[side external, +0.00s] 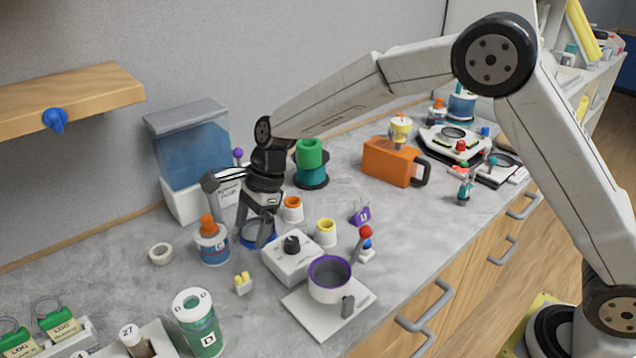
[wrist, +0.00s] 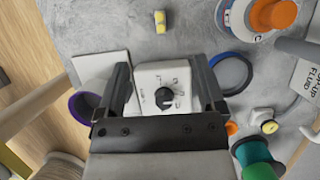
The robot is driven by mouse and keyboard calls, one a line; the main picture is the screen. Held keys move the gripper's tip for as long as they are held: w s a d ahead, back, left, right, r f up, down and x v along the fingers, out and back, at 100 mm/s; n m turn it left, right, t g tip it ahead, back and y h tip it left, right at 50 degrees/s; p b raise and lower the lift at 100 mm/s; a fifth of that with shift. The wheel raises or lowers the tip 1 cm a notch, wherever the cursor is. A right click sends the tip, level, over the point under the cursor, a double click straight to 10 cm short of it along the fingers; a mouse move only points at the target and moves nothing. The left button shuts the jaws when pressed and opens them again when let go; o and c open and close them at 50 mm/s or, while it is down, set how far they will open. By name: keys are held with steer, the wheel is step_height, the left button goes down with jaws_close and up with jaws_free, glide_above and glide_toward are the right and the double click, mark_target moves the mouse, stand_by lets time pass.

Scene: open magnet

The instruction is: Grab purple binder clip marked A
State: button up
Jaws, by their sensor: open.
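A small purple binder clip (side external: 361,214) stands on the grey counter, right of the yellow-topped white cup in the side view. It has a pale mark on its face, too small to read for certain. I cannot make out the clip in the wrist view. My gripper (side external: 257,236) points down with its fingers apart and nothing between them. It is well to the left of the clip, near a blue ring. In the wrist view, my gripper (wrist: 163,80) shows open, with the white dial box (wrist: 152,76) below between its fingers.
In the side view, the dial box (side external: 283,265) and a purple-rimmed pot (side external: 330,290) stand in front of the clip. The yellow-topped cup (side external: 326,238) and a red-balled lever (side external: 366,253) are close by. An orange jug (side external: 388,165) stands behind it.

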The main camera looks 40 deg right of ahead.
step_height(320, 180, up, 4)
steer(key=m+t+h, duration=0.3)
steer(key=m+t, duration=1)
steer(key=m, duration=0.4)
glide_above(365, 209)
steer(key=s, duration=0.6)
steer(key=f, duration=0.1)
step_height(365, 209, down, 12)
steer(key=shift+d+r, duration=0.15)
steer(key=shift+r, duration=0.05)
steer(key=shift+w, duration=0.1)
steer(key=shift+x, duration=1.3)
steer(key=shift+w, duration=0.15)
